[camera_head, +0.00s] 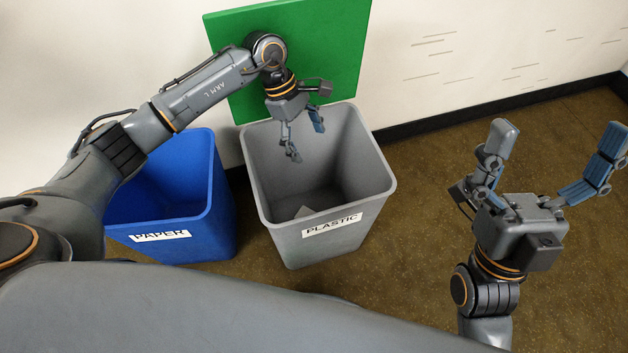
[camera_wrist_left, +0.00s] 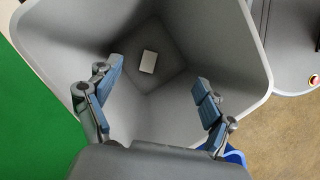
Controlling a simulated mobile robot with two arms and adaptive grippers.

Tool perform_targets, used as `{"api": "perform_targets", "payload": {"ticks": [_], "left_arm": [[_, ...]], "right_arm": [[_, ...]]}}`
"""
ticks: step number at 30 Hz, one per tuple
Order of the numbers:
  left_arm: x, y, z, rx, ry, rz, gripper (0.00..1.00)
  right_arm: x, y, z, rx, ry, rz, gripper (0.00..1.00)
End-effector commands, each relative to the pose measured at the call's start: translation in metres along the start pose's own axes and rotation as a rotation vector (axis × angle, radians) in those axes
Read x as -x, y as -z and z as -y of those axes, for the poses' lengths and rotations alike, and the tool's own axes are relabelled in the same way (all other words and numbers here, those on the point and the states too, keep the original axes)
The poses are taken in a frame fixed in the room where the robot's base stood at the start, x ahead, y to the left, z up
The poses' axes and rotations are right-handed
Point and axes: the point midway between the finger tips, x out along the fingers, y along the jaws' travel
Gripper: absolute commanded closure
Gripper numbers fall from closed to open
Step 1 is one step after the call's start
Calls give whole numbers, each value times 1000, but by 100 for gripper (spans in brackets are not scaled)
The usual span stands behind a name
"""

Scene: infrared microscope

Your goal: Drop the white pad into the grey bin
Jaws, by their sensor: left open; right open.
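The grey bin (camera_head: 330,222) stands on the floor with a "PLASTIC" label on its front. The white pad (camera_wrist_left: 148,61) lies flat on the bottom inside the bin in the left wrist view. My right gripper (camera_head: 549,160) is open and empty, to the right of the bin.
A blue bin (camera_head: 222,215) labelled "PAPER" stands to the left of the grey bin. A green panel (camera_head: 330,50) is against the white wall behind. The brown floor (camera_head: 440,150) right of the grey bin is clear beneath my right arm.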

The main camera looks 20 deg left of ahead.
Motion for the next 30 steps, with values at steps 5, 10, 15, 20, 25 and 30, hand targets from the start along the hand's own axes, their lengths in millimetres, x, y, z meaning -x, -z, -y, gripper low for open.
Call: {"api": "perform_targets", "payload": {"ticks": [5,10,15,20,25,30], "left_arm": [[35,-13,-1,-2,-5,-2,18],[62,-25,-1,-1,-3,-2,18],[77,-32,0,0,-1,-1,18],[80,-33,0,1,0,-1,18],[79,-32,0,1,0,0,18],[79,-32,0,1,0,0,18]], "right_arm": [[0,0,0,0,0,0,0],[0,0,0,0,0,0,0],[0,0,0,0,0,0,0],[0,0,0,1,0,0,0],[0,0,0,1,0,0,0],[0,0,0,1,0,0,0]]}}
